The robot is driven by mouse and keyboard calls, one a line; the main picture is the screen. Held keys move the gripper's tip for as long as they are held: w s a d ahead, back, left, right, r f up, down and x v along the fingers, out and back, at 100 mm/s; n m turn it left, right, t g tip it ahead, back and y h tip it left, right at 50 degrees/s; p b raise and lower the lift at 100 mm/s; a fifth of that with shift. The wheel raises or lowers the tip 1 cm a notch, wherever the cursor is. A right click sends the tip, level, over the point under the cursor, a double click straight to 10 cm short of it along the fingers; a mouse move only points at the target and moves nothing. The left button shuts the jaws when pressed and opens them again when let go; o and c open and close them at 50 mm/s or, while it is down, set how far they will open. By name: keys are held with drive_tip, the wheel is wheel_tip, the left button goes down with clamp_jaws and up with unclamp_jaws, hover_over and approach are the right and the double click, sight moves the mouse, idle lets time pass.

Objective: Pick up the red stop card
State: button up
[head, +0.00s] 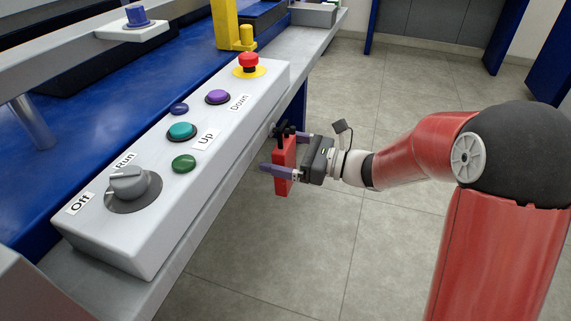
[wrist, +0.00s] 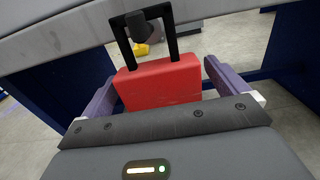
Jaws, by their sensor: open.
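The red stop card (head: 282,168) hangs at the side of the grey control panel, by a black loop handle at its top. In the wrist view the red card (wrist: 158,83) stands upright, with its black handle (wrist: 150,33) looped around a dark peg. My gripper (head: 283,153) is open at the card, with one purple finger on each side of it. In the wrist view both fingers of my gripper (wrist: 158,88) flank the card, with a small gap visible on the right. The card's lower edge is hidden by the gripper body in the wrist view.
The control panel (head: 150,222) carries a knob (head: 129,183), several coloured buttons and a red emergency button (head: 248,62). It sits on a grey ledge close to my gripper. The tiled floor (head: 375,110) around my arm is clear. Blue posts stand at the back.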

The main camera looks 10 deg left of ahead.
drive_tip(key=shift+a, duration=0.6)
drive_tip(key=c, duration=1.1)
drive_tip(key=shift+r, duration=0.1)
drive_tip(key=shift+r, duration=0.55)
drive_tip(key=d, duration=0.6)
drive_tip(key=s+d, duration=0.1)
drive_tip(key=d, duration=0.5)
drive_tip(key=d+p, duration=0.1)
drive_tip(key=d, duration=0.5)
drive_tip(key=shift+s+r, duration=0.1)
drive_tip(key=shift+s, duration=0.1)
